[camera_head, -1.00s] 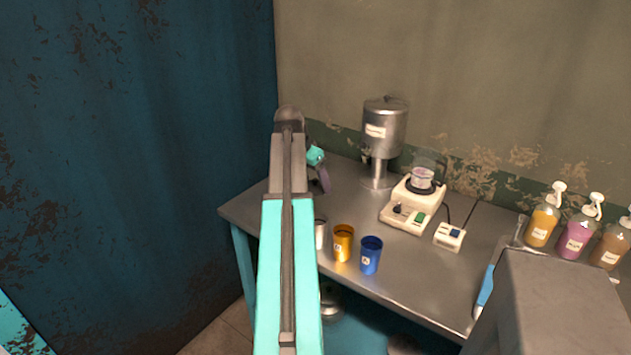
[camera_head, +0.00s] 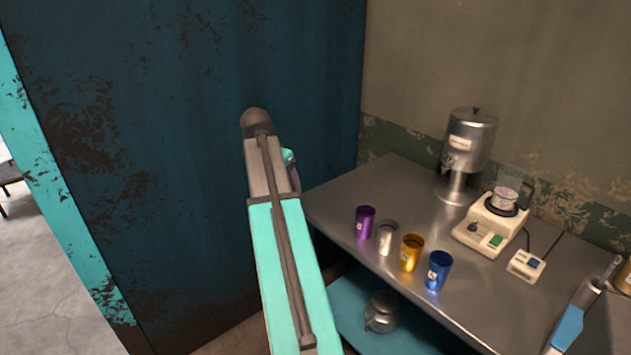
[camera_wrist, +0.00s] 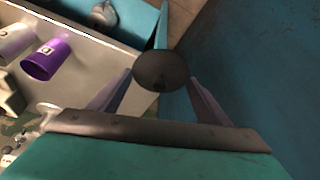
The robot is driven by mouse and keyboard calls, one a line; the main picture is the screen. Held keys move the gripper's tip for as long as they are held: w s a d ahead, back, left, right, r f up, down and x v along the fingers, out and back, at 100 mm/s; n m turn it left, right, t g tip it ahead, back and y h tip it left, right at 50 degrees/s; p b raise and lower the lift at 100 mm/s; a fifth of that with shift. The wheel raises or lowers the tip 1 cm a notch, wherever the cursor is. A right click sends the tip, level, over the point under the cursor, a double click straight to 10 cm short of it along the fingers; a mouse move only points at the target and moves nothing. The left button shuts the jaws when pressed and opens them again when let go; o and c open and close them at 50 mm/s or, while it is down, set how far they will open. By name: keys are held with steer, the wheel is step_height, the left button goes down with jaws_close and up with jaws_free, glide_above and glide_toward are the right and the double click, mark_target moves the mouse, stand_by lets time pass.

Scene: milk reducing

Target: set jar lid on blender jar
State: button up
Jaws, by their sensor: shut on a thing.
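My gripper (camera_wrist: 162,82) is shut on a dark round jar lid (camera_wrist: 160,66), its flat face towards the wrist camera. It holds the lid in the air beyond the table's edge, in front of the blue wall. In the head view my arm hides the lid and most of the gripper. The blender jar (camera_head: 508,189) is clear with pinkish contents, and its top looks uncovered. It stands upright on a cream blender base (camera_head: 482,236) at the table's right, well apart from my gripper.
Purple (camera_head: 364,222), silver (camera_head: 387,238), gold (camera_head: 411,252) and blue (camera_head: 438,270) cups line the metal table's (camera_head: 350,190) front. A metal dispenser (camera_head: 471,138) stands left of the blender. A small switch box (camera_head: 526,265) sits right of it. A blue-handled tool (camera_head: 567,328) is at lower right.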

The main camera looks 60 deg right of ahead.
steer(key=w+a+n+t, duration=0.1)
steer(key=w+a+n, duration=0.2)
steer(key=w+a, duration=0.8)
steer(key=w+a+n+t+y, duration=0.1)
steer(key=a+n, duration=0.6)
steer(key=a, duration=1.2)
steer(key=w+a+n+t+y, duration=0.2)
steer(key=a+n, duration=0.5)
steer(key=a, duration=1.3)
steer(key=shift+w+a+y, duration=0.2)
steer(key=shift+w+y, duration=0.25)
steer(key=shift+y, duration=0.25)
